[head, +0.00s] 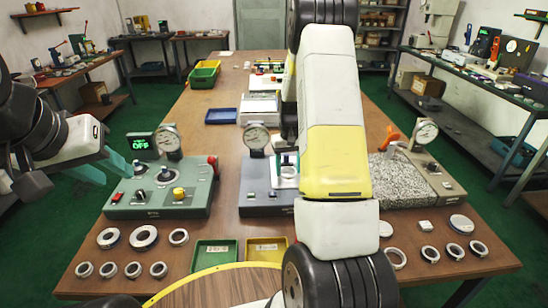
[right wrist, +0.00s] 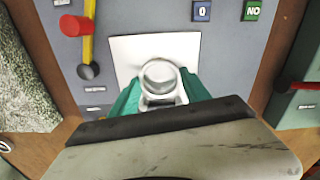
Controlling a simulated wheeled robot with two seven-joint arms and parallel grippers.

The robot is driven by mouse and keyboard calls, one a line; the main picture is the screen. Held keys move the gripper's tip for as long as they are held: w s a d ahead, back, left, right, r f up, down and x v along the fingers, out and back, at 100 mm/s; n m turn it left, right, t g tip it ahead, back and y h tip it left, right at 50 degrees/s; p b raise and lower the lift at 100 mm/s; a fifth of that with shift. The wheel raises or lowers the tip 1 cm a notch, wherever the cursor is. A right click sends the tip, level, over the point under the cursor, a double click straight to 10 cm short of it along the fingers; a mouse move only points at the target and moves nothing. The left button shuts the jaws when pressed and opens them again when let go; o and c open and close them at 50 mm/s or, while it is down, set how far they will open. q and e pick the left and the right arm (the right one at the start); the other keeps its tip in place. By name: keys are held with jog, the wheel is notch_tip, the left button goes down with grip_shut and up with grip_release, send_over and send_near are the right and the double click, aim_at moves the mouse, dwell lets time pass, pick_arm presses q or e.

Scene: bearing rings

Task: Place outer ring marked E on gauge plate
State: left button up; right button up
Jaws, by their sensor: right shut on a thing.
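In the right wrist view my right gripper (right wrist: 160,92) has its green fingers shut on a shiny metal ring (right wrist: 160,72). The ring is over a white square plate (right wrist: 127,52) on the grey gauge unit (right wrist: 130,18). I cannot tell whether it touches the plate, and no letter on it is readable. In the head view the grey gauge unit (head: 258,203) with its dial stands mid-table, and my right arm hides much of it. My left gripper (head: 104,170) is open and empty at the left, beside the green gauge unit.
A green gauge unit (head: 150,205) with dial and knobs stands left. A granite block (head: 400,184) with a dial stands right. Several loose rings (head: 143,237) lie at the front left, others (head: 455,251) at front right. Green (head: 214,258) and yellow (head: 262,249) trays lie between.

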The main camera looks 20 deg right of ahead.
jog(key=shift+f, duration=0.15)
jog(key=o, duration=1.5)
jog(key=shift+r, duration=3.9)
